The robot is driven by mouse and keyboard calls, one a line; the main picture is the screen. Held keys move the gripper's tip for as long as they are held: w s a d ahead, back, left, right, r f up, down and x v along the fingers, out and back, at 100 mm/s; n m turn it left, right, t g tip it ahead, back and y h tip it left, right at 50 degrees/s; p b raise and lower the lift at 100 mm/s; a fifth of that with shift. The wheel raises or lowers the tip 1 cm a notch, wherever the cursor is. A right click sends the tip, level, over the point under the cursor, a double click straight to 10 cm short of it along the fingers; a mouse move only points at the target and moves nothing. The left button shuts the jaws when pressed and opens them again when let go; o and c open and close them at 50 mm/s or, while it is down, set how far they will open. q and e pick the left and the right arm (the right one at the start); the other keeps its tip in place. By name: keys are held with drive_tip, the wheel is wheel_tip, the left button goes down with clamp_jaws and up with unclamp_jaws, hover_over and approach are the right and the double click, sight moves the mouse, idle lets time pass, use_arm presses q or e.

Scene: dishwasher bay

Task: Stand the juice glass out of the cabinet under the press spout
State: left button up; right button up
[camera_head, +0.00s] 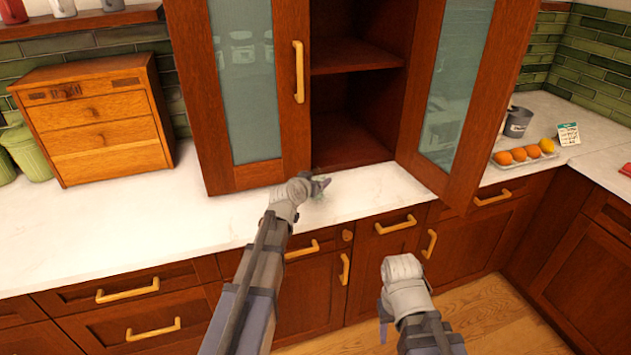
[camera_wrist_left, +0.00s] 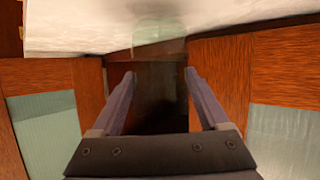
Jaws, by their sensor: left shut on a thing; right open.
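My left gripper (camera_head: 322,184) is shut on a clear, faintly green juice glass (camera_head: 319,195), just in front of the open cabinet (camera_head: 350,150) and over the counter's front part. The glass is hard to make out; in the left wrist view the glass (camera_wrist_left: 158,36) shows as a pale see-through shape by the fingertips (camera_wrist_left: 160,77). I cannot tell whether its base touches the counter. My right gripper (camera_head: 383,322) is open and empty, low in front of the lower cabinets. I cannot make out a press spout in either view.
Both glass-paned cabinet doors stand open, the right door (camera_head: 460,100) jutting forward over the counter. A tray of oranges (camera_head: 525,153), a grey container (camera_head: 518,122) and a small card (camera_head: 568,134) are at right. A wooden drawer box (camera_head: 97,120) stands left. Counter (camera_head: 120,230) left is clear.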

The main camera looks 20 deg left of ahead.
use_arm(q)
wheel_tip(320, 180, up, 8)
drive_tip(key=p, duration=0.7)
drive_tip(key=shift+r, duration=0.2)
use_arm(e)
wheel_tip(320, 180, up, 8)
drive_tip(key=shift+r, duration=0.15)
use_arm(q)
wheel_tip(320, 180, down, 6)
drive_tip(key=b, duration=0.5)
drive_tip(key=shift+f+b, duration=0.1)
drive_tip(key=shift+b, duration=0.25)
use_arm(e)
wheel_tip(320, 180, down, 6)
use_arm(q)
clamp_jaws()
wheel_tip(320, 180, down, 4)
drive_tip(key=b, duration=0.3)
drive_tip(key=shift+r+b, duration=0.2)
drive_tip(key=shift+b, duration=0.15)
use_arm(e)
wheel_tip(320, 180, down, 4)
drive_tip(key=shift+r, duration=0.1)
